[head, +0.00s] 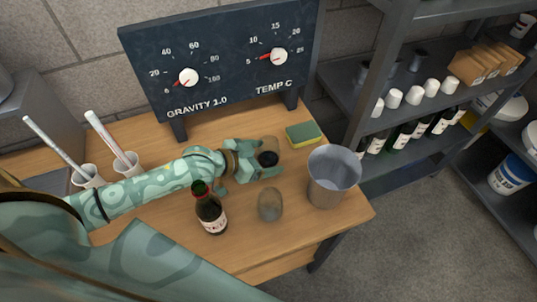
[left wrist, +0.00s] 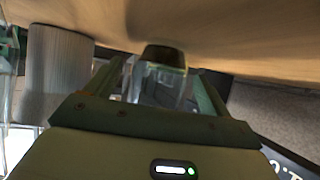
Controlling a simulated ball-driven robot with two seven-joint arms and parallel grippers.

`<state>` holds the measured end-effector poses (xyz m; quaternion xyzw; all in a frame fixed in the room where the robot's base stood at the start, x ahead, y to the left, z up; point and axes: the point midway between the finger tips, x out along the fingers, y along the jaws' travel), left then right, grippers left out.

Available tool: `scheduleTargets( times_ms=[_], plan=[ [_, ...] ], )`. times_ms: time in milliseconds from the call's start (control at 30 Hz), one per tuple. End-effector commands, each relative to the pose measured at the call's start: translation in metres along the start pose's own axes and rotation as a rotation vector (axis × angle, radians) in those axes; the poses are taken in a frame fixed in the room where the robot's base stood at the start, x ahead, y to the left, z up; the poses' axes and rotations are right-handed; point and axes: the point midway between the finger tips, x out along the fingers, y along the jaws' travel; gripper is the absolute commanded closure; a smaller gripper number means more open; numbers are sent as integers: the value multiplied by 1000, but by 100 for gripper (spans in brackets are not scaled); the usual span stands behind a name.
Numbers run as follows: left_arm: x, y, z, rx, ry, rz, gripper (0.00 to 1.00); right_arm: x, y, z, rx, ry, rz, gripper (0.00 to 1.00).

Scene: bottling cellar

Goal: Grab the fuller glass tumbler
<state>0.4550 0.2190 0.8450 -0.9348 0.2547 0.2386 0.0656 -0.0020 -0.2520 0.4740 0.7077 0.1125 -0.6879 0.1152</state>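One glass tumbler (head: 268,157) holds dark liquid and stands on the wooden table at my left gripper (head: 262,168). In the left wrist view this tumbler (left wrist: 163,82) is between the two fingers, its dark content towards the table. The left gripper (left wrist: 160,80) looks open around it, with narrow gaps at its sides; contact is hard to make out. A second tumbler (head: 270,205) stands nearer the front of the table. It looks greyish, with no dark liquid visible. My right gripper is not in view.
A dark bottle (head: 209,210) stands left of the second tumbler. A metal bucket (head: 333,177) is to the right, also in the left wrist view (left wrist: 58,72). A sponge (head: 303,133) lies behind. A gauge board (head: 225,60) stands at the back.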

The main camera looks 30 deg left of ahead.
Motion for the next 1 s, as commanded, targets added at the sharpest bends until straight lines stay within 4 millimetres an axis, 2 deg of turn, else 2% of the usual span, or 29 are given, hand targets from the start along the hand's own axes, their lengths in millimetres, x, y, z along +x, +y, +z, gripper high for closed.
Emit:
scheduleTargets(
  times_ms=[33, 167, 633, 1000],
  plan=[
    [0, 0, 0, 0, 0, 0, 31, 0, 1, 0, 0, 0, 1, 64],
    [0, 0, 0, 0, 0, 0, 67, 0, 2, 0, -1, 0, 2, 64],
    [-3, 0, -5, 0, 2, 0, 68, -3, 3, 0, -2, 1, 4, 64],
    [-20, 0, -37, 1, 4, -1, 68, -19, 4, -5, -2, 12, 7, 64]
  ],
)
